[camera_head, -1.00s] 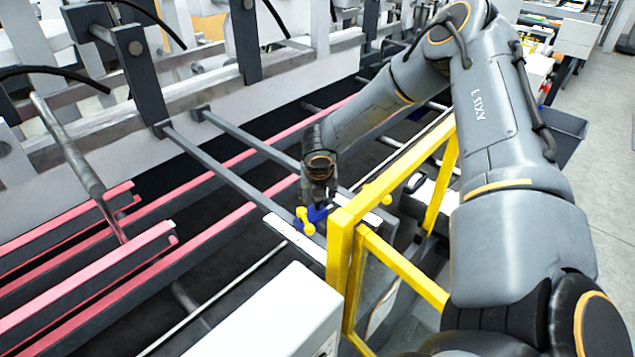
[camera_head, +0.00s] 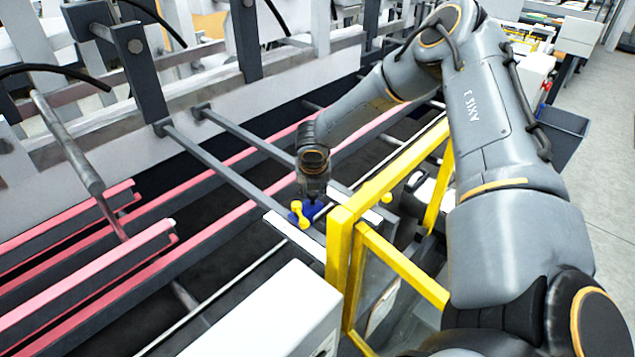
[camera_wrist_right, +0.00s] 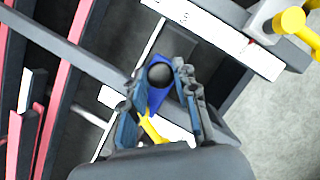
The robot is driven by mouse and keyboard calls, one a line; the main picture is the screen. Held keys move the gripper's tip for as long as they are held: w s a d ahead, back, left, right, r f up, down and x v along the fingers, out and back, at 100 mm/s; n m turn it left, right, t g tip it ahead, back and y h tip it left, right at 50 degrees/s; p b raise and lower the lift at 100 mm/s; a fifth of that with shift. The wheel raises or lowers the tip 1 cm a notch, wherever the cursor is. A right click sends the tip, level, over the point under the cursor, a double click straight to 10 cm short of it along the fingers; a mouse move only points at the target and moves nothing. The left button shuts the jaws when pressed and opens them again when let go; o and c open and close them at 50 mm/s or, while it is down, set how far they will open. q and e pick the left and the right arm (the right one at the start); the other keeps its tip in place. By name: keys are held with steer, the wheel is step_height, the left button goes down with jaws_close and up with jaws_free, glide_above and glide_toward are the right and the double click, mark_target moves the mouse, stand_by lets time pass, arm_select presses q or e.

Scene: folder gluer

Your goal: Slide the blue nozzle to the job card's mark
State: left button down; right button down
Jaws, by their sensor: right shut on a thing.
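The blue nozzle (camera_head: 309,212) sits on a dark crossbar, with a yellow knob (camera_head: 298,212) on its left side. It also shows in the right wrist view (camera_wrist_right: 157,96), with a black round top between the fingers. My right gripper (camera_head: 313,196) reaches down from above and is shut on the blue nozzle; its two fingers (camera_wrist_right: 160,100) stand on either side of it. A white scale strip (camera_head: 290,232) lies along the bar by the nozzle. The job card and its mark cannot be made out. My left gripper is not in view.
A yellow guard frame (camera_head: 341,250) stands close to the right of the nozzle, under my right arm. A second bar (camera_head: 240,147) runs parallel, with another yellow knob (camera_wrist_right: 292,20). Pink-edged rails (camera_head: 190,240) lie to the left. A white box (camera_head: 270,315) is in front.

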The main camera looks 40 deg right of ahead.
steer(key=c, duration=1)
jaws_free()
steer(key=shift+c, duration=0.2)
steer(key=v, duration=1.2)
steer(key=shift+a+f, duration=0.1)
